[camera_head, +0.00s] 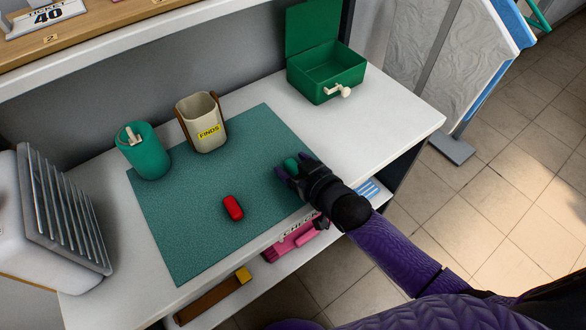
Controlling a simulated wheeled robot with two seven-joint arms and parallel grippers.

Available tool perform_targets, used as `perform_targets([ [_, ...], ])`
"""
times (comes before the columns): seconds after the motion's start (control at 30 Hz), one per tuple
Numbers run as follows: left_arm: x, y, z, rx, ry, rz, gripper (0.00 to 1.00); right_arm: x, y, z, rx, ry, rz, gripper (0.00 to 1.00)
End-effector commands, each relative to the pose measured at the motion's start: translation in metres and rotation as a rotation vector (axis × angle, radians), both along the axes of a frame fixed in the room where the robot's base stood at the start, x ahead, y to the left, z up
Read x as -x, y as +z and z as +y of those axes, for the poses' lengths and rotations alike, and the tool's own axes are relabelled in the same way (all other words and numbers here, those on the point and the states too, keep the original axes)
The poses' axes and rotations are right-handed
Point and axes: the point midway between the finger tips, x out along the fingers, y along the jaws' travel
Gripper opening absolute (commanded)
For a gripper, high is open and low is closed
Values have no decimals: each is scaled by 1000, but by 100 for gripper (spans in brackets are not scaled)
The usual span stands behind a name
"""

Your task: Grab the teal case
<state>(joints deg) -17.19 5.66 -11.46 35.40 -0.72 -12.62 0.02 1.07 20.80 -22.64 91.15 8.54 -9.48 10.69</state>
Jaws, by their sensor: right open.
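A small teal case (291,163) lies near the right edge of the teal mat (190,245) on the white counter. My right gripper (288,171) reaches in from the lower right and is at the case, its dark fingers open around or just beside it. The fingers hide part of the case, and I cannot tell whether they touch it. A red case (233,207) of similar shape lies on the mat to the left and nearer the front edge. My left gripper is not in view.
A teal cup (146,157) and a beige bin labelled FINDS (203,125) stand at the mat's back. An open green box (327,72) sits at the back right. A slatted white unit (50,215) stands left. A lower shelf holds a pink item (290,243).

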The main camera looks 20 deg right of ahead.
Motion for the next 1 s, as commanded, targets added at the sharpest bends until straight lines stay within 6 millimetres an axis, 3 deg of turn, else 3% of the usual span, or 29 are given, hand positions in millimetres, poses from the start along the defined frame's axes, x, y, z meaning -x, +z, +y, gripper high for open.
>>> perform_targets([
  [0.23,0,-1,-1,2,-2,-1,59,-4,-1,2,0,0,1,75],
  [0.6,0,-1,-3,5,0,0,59,-4,-1,1,0,0,1,0],
  [1.0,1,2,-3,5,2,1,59,-2,2,1,1,0,2,0],
])
